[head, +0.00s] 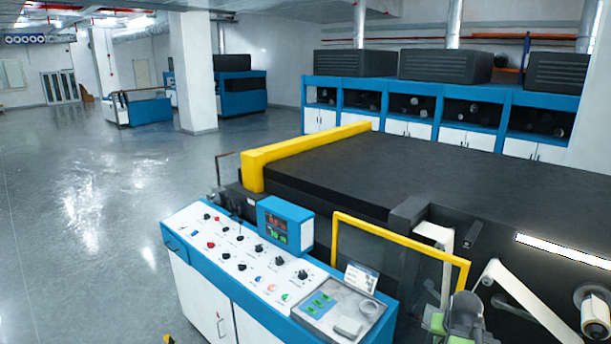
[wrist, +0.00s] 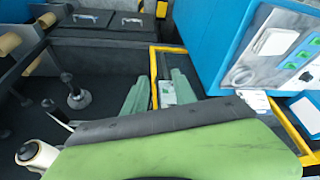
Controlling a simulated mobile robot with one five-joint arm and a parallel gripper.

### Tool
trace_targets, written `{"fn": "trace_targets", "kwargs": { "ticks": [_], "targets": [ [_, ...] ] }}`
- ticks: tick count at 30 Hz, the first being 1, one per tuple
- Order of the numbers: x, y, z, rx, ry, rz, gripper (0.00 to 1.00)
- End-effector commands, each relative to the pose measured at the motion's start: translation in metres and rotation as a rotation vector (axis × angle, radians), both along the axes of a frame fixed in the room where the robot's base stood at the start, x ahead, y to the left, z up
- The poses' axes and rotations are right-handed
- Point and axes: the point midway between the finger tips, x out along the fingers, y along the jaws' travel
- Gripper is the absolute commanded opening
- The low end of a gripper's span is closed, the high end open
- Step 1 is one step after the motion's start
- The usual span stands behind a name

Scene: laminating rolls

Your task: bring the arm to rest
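My gripper (wrist: 161,88) shows in the wrist view as two pale green fingers standing apart, with nothing seen held between them. A yellow frame (wrist: 154,66) and a small pale card lie beyond the fingers. In the head view, a grey and green part of my arm (head: 465,318) stands at the bottom right, in front of the yellow guard frame (head: 400,241). The fingertips cannot be made out there.
The blue and white control console (head: 240,258) stands left of my arm, and also fills the right of the wrist view (wrist: 215,45). The black laminating machine (head: 400,175) lies behind, with a roll (head: 596,312) at right. Open grey floor (head: 90,200) lies left.

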Motion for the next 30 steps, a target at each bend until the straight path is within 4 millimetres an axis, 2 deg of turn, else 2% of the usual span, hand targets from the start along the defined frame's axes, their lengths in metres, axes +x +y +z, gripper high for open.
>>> {"fn": "trace_targets", "kwargs": {
  "ticks": [1,5,8,9,11,12,15,16,18,21,30],
  "targets": [
    [0.008,0.018,-0.016,0.000,0.001,0.031,0.33],
    [0.025,0.066,-0.040,0.004,0.012,0.114,0.33],
    [0.035,0.115,-0.067,0.012,0.036,0.195,0.33],
    [0.037,0.139,-0.080,0.016,0.052,0.235,0.33],
    [0.037,0.180,-0.102,0.024,0.086,0.302,0.33],
    [0.035,0.208,-0.116,0.030,0.113,0.346,0.33],
    [0.020,0.262,-0.142,0.044,0.195,0.433,0.33],
    [0.013,0.274,-0.146,0.047,0.223,0.451,0.33],
    [-0.005,0.286,-0.148,0.061,0.300,0.465,0.33],
    [-0.023,0.276,-0.143,0.080,0.376,0.446,0.33],
    [-0.027,0.275,-0.142,0.084,0.388,0.441,0.33]
  ]
}}
